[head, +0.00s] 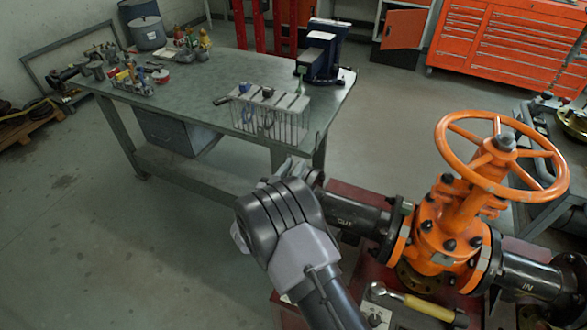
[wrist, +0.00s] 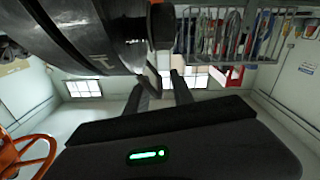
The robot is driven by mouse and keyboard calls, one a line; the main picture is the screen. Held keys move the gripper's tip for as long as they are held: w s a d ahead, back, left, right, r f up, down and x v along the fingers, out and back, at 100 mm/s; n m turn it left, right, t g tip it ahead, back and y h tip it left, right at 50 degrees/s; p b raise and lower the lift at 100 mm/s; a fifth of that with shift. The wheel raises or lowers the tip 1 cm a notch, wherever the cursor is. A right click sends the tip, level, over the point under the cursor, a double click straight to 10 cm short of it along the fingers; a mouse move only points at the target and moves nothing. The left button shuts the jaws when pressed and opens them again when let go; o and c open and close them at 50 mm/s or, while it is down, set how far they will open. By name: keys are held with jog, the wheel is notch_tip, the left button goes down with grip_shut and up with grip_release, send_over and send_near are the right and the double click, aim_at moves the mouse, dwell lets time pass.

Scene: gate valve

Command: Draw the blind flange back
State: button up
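The orange gate valve (head: 445,230) stands at the right in the head view, with a large orange handwheel on top. Its black pipe marked OUT (head: 350,212) runs left toward my gripper (head: 285,172), which is largely hidden behind my wrist. A dark round end (head: 313,178), likely the blind flange, shows beside the gripper. In the wrist view the black pipe and flange (wrist: 90,35) fill the upper left, with a smaller dark disc (wrist: 161,25) beside them. My two fingers (wrist: 163,80) point up toward this disc, apart, with background visible between them. I cannot tell whether they touch it.
A green workbench (head: 215,75) with a wire rack (head: 270,110) and a blue vise (head: 322,55) stands behind. A yellow-handled wrench (head: 425,305) lies below the valve. Orange tool cabinets (head: 505,45) line the back. The floor at left is clear.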

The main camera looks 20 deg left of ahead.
grip_shut()
dwell(1.4)
